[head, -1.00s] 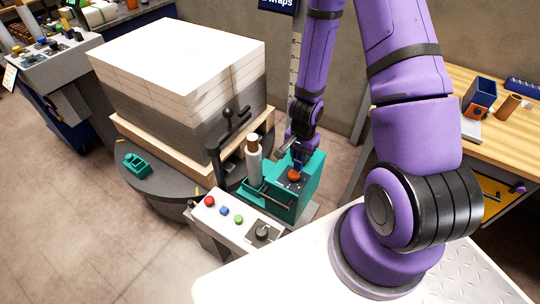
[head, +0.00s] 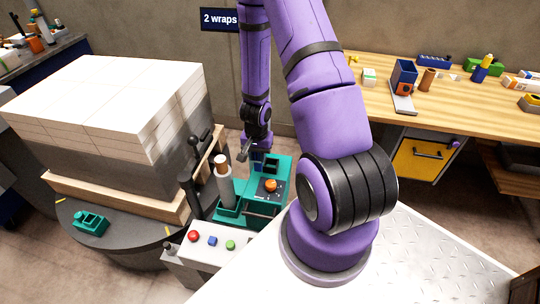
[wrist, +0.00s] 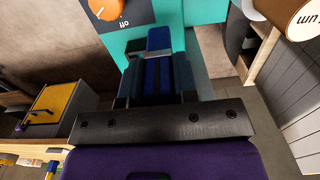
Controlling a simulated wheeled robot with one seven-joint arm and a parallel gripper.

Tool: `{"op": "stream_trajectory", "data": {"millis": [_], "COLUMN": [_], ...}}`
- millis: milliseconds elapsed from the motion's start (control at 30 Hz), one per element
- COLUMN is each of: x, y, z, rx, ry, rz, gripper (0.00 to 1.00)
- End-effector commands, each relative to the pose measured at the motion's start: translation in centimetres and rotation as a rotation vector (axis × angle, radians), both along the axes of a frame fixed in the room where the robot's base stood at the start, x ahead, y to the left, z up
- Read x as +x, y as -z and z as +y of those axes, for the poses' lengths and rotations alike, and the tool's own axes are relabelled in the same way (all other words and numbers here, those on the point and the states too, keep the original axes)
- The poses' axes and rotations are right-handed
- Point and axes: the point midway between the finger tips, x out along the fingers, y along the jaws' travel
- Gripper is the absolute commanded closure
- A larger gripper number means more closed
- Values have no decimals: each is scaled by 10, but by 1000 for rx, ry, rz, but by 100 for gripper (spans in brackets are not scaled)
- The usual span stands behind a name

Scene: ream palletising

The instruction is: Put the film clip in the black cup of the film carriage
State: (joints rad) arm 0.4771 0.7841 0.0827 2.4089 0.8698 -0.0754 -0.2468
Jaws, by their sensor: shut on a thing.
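In the wrist view the knob (wrist: 103,8) is beside the word "off". My gripper (head: 256,152) is over the back left part of the carriage, pointing down. It is shut on a blue piece, the film clip (wrist: 158,40), which sticks out past the fingertips towards the teal carriage. A dark opening in the carriage top, perhaps the black cup (head: 271,164), lies just right of my gripper. I cannot tell whether the clip touches it.
A post with a film roll (head: 225,185) stands left of the carriage. A wrapped stack of reams (head: 110,120) on a pallet fills the left. A control panel (head: 212,245) with coloured buttons is in front. A wooden bench (head: 450,100) with small items stands right.

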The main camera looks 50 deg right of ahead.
Motion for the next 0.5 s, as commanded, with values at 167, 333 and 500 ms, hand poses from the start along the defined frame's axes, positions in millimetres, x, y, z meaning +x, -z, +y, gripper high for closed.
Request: {"op": "stream_trajectory", "data": {"millis": [167, 333, 500], "x": [-2, -2, -4], "y": [3, 4, 9], "z": [-34, -47, -63], "rx": [-1, 0, -1], "ry": [3, 1, 2], "rz": [-1, -1, 1], "gripper": [96, 96, 96]}}
